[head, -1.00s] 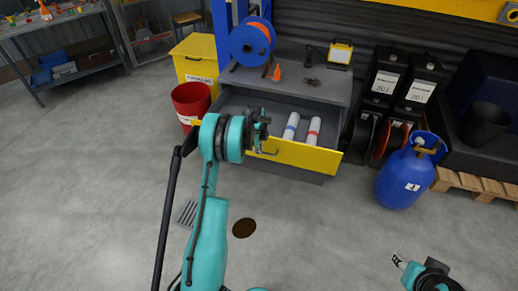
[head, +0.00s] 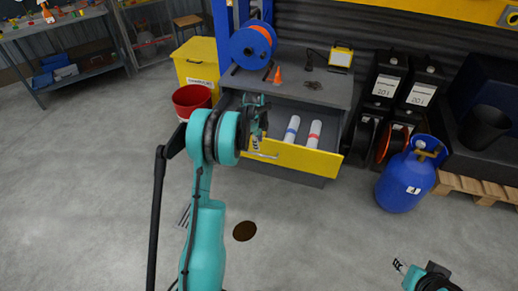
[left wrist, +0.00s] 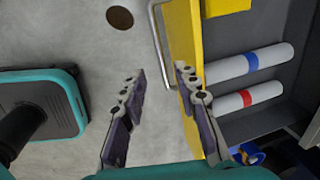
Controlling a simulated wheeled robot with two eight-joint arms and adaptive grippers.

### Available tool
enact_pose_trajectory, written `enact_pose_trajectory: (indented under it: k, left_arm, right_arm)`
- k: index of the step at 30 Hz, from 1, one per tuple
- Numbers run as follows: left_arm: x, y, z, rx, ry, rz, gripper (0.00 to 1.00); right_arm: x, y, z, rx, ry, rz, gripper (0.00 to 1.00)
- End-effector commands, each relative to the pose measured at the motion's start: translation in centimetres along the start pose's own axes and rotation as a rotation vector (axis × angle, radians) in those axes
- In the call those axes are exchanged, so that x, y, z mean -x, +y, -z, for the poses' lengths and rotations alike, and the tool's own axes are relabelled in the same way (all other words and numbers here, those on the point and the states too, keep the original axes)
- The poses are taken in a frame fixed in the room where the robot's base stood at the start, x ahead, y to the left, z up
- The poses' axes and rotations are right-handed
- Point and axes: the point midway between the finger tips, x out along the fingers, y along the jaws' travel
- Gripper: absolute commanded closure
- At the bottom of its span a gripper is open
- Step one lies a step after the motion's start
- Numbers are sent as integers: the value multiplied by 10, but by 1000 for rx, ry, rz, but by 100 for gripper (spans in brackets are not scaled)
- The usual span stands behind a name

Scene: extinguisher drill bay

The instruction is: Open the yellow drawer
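The yellow drawer (head: 305,157) stands pulled out of the grey cabinet (head: 325,88), its inside showing. Two white cylinders, one with a blue band (head: 291,129) and one with a red band (head: 313,134), lie in it. Its metal handle (head: 263,155) is on the front; it also shows in the left wrist view (left wrist: 155,35). My left gripper (head: 256,140) is at the left part of the drawer front. My right gripper (head: 398,265) is low at the right, too small to read.
A red bucket (head: 191,100) and a yellow bin (head: 196,62) stand left of the cabinet. A blue gas cylinder (head: 408,178) stands at the right. A cable reel (head: 250,47), an orange cone (head: 278,75) and a lamp (head: 340,57) are on the cabinet top. The floor in front is clear.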

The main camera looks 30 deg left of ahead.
Motion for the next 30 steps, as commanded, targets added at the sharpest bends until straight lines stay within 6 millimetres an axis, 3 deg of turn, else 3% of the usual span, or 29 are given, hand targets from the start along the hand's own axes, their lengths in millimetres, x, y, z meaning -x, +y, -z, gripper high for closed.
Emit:
enact_pose_trajectory:
  k: [3, 8, 26, 30]
  left_arm:
    - [20, 0, 0, 0, 0, 0, 69]
    - [33, 0, 0, 0, 0, 0, 69]
    - [37, 1, 1, 5, 0, 2, 69]
    - [63, 8, 17, 69, 1, 23, 69]
  right_arm:
    - [0, 0, 0, 0, 0, 0, 60]
    - [0, 0, 0, 0, 0, 0, 60]
    - [0, 0, 0, 0, 0, 0, 60]
    - [0, 0, 0, 0, 0, 0, 60]
